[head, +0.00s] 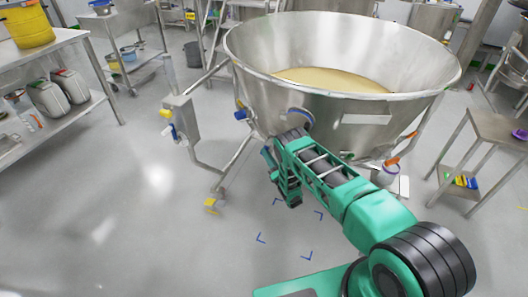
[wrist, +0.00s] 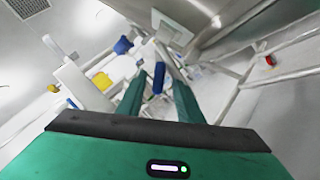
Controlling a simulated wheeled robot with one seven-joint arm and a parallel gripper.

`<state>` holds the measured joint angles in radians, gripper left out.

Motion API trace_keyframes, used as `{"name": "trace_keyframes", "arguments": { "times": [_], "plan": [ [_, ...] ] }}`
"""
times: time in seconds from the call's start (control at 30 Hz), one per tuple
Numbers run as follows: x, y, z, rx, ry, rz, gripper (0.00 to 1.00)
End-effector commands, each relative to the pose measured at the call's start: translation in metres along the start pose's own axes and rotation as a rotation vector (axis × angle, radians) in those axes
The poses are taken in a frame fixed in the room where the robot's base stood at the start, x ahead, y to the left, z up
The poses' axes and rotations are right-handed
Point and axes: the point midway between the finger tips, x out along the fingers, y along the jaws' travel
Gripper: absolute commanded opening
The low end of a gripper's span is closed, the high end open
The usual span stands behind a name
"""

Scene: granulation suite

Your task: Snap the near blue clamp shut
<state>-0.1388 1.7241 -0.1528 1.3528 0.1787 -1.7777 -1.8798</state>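A large steel bowl (head: 330,112) holding pale powder stands ahead on a tubular frame. A small blue part (head: 241,112), which looks like a clamp, shows on its left side in the head view. In the wrist view, a short blue bar (wrist: 158,78), probably a clamp handle, lies in line between the fingers of my gripper (wrist: 159,84). The fingers are apart. I cannot tell whether they touch the bar, nor whether the clamp is open. In the head view my arm reaches to the bowl's near side and hides part of it.
A grey post box (head: 182,117) with yellow and blue knobs stands left of the bowl. A steel side table (head: 500,130) is at the right and a shelf bench (head: 55,50) at the left. Blue corner marks lie on clear floor in front.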

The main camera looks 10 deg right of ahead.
Motion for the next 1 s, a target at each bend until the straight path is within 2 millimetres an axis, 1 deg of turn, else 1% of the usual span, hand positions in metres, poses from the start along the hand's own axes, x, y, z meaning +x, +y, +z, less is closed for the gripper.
{"name": "trace_keyframes", "arguments": {
  "times": [0.03,0.1,0.23,0.4,0.63,0.67,0.7,0.77,0.8,1.0],
  "plan": [
    [0.008,0.001,0.0,-0.001,0.0,0.003,0.33],
    [0.018,0.001,0.0,0.0,-0.001,0.002,0.33],
    [0.03,0.0,0.001,-0.001,-0.001,0.001,0.33],
    [0.036,0.0,0.0,0.0,0.0,-0.001,0.33],
    [0.037,0.0,0.0,0.0,0.0,-0.001,0.33],
    [0.037,0.0,0.0,0.0,0.0,-0.001,0.28],
    [0.037,0.0,0.0,0.0,0.0,-0.001,0.18],
    [0.037,0.0,0.0,0.0,0.0,-0.001,0.04],
    [0.037,0.0,0.0,0.0,0.0,-0.001,0.0],
    [0.037,0.001,-0.001,0.002,0.001,-0.002,0.0]
  ]
}}
